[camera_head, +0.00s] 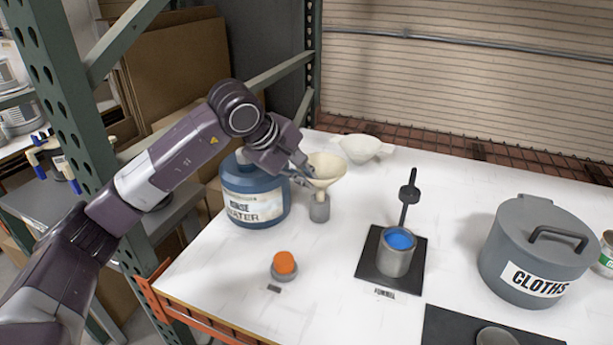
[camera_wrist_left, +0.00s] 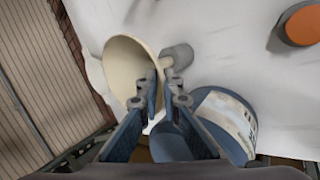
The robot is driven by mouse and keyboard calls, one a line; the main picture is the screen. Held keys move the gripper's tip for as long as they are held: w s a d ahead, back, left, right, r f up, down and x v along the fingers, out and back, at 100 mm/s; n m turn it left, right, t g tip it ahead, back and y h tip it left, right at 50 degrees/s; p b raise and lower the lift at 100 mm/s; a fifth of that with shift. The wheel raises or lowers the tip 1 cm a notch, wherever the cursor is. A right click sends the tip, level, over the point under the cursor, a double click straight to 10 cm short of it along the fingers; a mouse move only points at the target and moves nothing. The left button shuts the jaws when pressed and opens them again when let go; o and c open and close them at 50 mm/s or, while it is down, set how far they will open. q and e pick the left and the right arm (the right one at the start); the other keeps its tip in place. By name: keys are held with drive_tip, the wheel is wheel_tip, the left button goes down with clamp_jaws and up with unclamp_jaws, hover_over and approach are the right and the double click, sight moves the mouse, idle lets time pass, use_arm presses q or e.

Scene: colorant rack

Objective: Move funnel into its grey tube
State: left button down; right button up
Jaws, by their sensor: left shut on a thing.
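The cream funnel (camera_head: 326,167) is upright with its wide mouth up, beside the blue water jug. My left gripper (camera_head: 307,177) is shut on the funnel's jug-side edge. The grey tube (camera_head: 319,209) stands on the white table directly below the funnel. The spout meets the tube's top in the head view; I cannot tell how deep it sits. In the left wrist view the funnel (camera_wrist_left: 124,65) is at the fingertips (camera_wrist_left: 164,92), with the tube (camera_wrist_left: 178,56) beside its bowl. My right gripper is not in view.
The blue water jug (camera_head: 250,192) stands close left of the tube. A second pale bowl-like piece (camera_head: 362,147) lies behind. An orange-topped piece (camera_head: 284,264), a blue-filled can (camera_head: 397,252) and the grey cloths bin (camera_head: 538,246) stand forward and right. White table between them is clear.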

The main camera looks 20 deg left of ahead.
use_arm(q)
drive_tip(key=shift+f+b, duration=1.5)
drive_tip(key=shift+f, duration=0.35)
drive_tip(key=c, duration=2)
unclamp_jaws()
drive_tip(key=shift+c, duration=0.2)
drive_tip(key=shift+r, duration=0.1)
